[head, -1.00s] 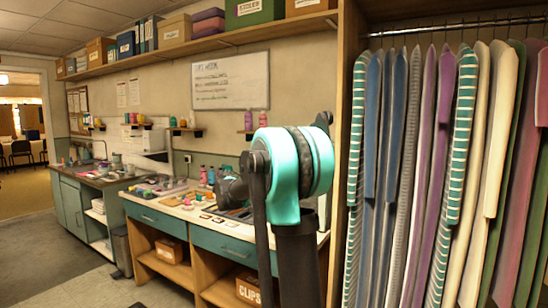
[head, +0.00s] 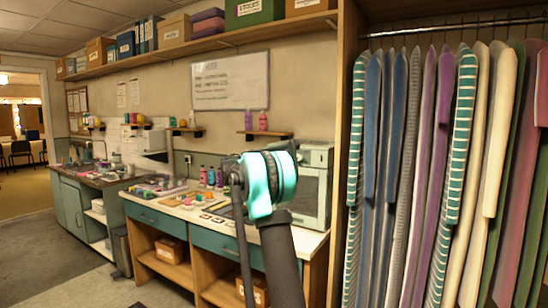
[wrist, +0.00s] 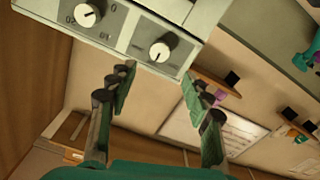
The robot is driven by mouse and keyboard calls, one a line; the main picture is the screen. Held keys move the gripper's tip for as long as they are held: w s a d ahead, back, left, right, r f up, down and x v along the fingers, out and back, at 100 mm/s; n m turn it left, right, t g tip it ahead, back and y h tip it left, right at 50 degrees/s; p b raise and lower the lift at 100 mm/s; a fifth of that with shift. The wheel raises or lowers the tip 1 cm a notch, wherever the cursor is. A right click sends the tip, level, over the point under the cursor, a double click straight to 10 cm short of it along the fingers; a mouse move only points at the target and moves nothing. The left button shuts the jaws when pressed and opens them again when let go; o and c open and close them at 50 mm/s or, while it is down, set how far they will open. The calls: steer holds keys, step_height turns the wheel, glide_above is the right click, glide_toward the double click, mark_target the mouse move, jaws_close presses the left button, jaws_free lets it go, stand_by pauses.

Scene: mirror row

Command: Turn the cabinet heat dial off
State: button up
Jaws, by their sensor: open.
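A light grey cabinet (head: 316,190) stands at the right end of the worktop in the head view, partly behind my arm. In the wrist view the cabinet's panel (wrist: 120,38) is at the top, tilted, with two white round dials. One dial (wrist: 87,15) is at the upper left and the other (wrist: 159,51) is nearer the middle. Small marks surround each; I cannot read which one is for heat. My gripper (wrist: 158,88) is open and empty. Its fingers appear below and to either side of the nearer dial, apart from it. The head view hides the fingers.
The worktop (head: 190,208) holds bottles and small loose items left of the cabinet. A wooden upright (head: 345,150) and a rail of hanging garments (head: 440,170) stand close to the right. A small shelf (head: 264,134) with bottles is above.

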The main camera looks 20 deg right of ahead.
steer(key=x, duration=0.9)
steer(key=shift+d, duration=0.1)
jaws_close()
steer(key=shift+n, duration=0.3)
steer(key=n, duration=1.1)
steer(key=shift+w+f, duration=0.1)
steer(key=shift+n, duration=0.3)
stand_by(0.4)
